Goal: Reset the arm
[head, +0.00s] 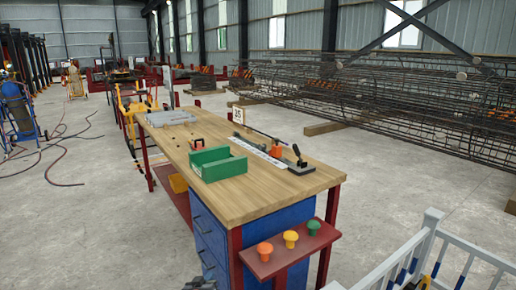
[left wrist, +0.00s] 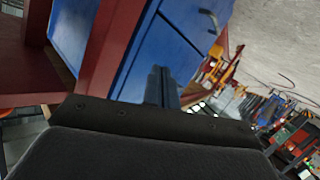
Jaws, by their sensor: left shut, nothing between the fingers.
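My left gripper (head: 201,284) shows at the bottom edge of the head view, low in front of the blue drawer cabinet (head: 210,240). Only its dark tip is in frame. In the left wrist view its two fingers (left wrist: 161,85) are together and empty, with the cabinet's blue drawer fronts (left wrist: 160,50) beyond them. I cannot tell how far the fingers are from the cabinet. My right gripper is not in view.
A wooden workbench (head: 240,196) holds a green bin (head: 218,165) and tools. A red shelf (head: 285,258) with three mushroom-shaped buttons juts from its front. A white railing (head: 430,240) stands at right. Rebar cages (head: 400,105) lie behind. Open concrete floor lies left.

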